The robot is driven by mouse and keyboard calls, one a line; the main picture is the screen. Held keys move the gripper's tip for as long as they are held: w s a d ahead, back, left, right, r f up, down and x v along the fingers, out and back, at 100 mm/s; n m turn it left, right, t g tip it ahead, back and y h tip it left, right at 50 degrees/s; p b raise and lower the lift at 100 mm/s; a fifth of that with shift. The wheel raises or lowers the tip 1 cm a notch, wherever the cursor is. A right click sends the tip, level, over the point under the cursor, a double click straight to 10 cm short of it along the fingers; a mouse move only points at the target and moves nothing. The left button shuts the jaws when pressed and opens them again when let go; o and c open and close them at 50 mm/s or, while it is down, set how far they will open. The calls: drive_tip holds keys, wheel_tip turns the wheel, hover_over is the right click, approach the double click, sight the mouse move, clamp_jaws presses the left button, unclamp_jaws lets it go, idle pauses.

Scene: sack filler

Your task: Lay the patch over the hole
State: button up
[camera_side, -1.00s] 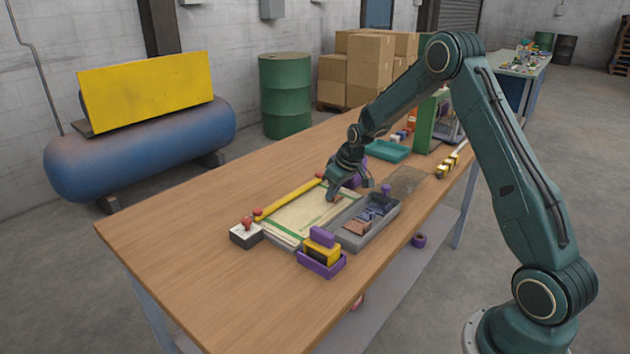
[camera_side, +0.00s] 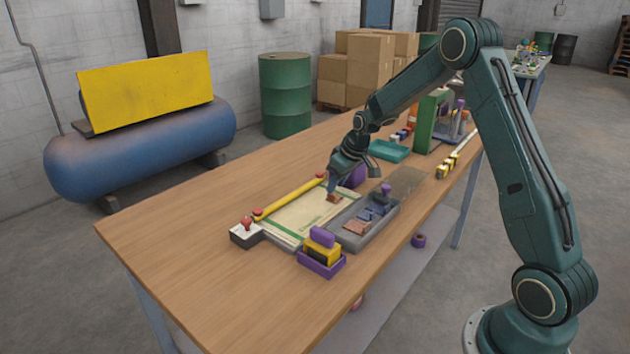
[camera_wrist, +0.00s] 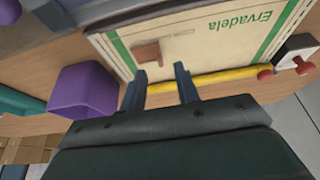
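A cream sack with green stripes (camera_side: 297,219) lies flat on the table, and its printed lettering shows in the wrist view (camera_wrist: 215,45). A small brown patch (camera_side: 333,198) lies on the sack near its far right end; in the wrist view the brown patch (camera_wrist: 147,53) sits just beyond my fingertips, beside a faint mark on the sack. Whether a hole is under the patch is hidden. My gripper (camera_wrist: 160,75) is open, with a clear gap between its two fingers and nothing held. In the side view my gripper (camera_side: 334,184) is just above the patch.
A yellow bar (camera_side: 290,196) runs along the sack's far edge. A grey tray (camera_side: 346,243) with several patches stands beside the sack. A purple cup (camera_wrist: 83,92) stands close to my gripper.

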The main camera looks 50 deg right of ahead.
drive_tip(key=v, duration=1)
drive_tip(key=shift+s+a+r, duration=0.1)
drive_tip(key=shift+s+r, duration=0.05)
drive_tip(key=shift+r, duration=0.05)
drive_tip(key=s+a+r, duration=1)
drive_tip(key=s+a, duration=0.6)
drive_tip(key=s, duration=0.5)
drive_tip(key=s+a+t, duration=0.1)
drive_tip(key=s+a, duration=0.2)
drive_tip(key=s, duration=0.5)
drive_tip(key=shift+a+f, duration=0.25)
drive_tip(key=shift+f, duration=0.2)
